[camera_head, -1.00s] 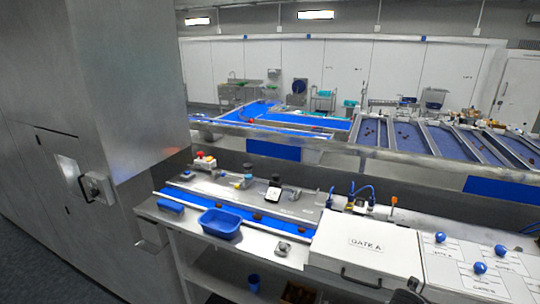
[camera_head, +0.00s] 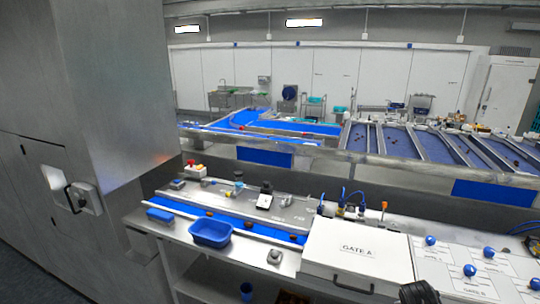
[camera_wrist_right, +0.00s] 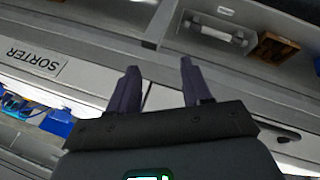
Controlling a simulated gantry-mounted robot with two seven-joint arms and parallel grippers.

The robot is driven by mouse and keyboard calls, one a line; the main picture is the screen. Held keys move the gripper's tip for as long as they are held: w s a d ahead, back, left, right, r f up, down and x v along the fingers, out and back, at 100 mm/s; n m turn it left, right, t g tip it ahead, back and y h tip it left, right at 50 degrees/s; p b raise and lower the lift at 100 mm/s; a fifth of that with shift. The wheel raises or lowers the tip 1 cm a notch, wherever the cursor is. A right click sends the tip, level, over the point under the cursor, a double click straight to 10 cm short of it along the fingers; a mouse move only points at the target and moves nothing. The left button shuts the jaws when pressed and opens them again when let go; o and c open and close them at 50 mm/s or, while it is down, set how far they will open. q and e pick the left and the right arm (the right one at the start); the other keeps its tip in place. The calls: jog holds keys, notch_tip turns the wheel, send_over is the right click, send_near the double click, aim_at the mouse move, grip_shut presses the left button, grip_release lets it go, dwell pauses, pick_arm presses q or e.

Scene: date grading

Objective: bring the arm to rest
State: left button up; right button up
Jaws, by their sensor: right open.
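My right gripper (camera_wrist_right: 160,86) is open, its two dark fingers wide apart with nothing between them. Beyond the fingers the right wrist view shows a steel front with a "SORTER" label (camera_wrist_right: 32,60), tilted. In the head view a dark ribbed part of my arm shows at the bottom edge, in front of the white GATE A box (camera_head: 358,252). My left gripper is in neither view.
A blue tub (camera_head: 211,243) stands on the bench front by a blue belt (camera_head: 185,207) carrying several dark dates. Blue knobs (camera_head: 470,270) stand on white panels at right. A brown crate (camera_wrist_right: 274,47) lies on a shelf in the right wrist view.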

jog(key=s+a+f+n+y, duration=0.1)
jog(key=s+a+f+n, duration=0.1)
jog(key=s+a+f, duration=0.65)
jog(key=s+a+r+y, duration=0.1)
jog(key=s+a, duration=0.5)
jog(key=s, duration=0.7)
jog(key=s+a+r+y, duration=0.2)
jog(key=s+a, duration=0.4)
jog(key=s, duration=0.6)
jog(key=shift+s, duration=0.4)
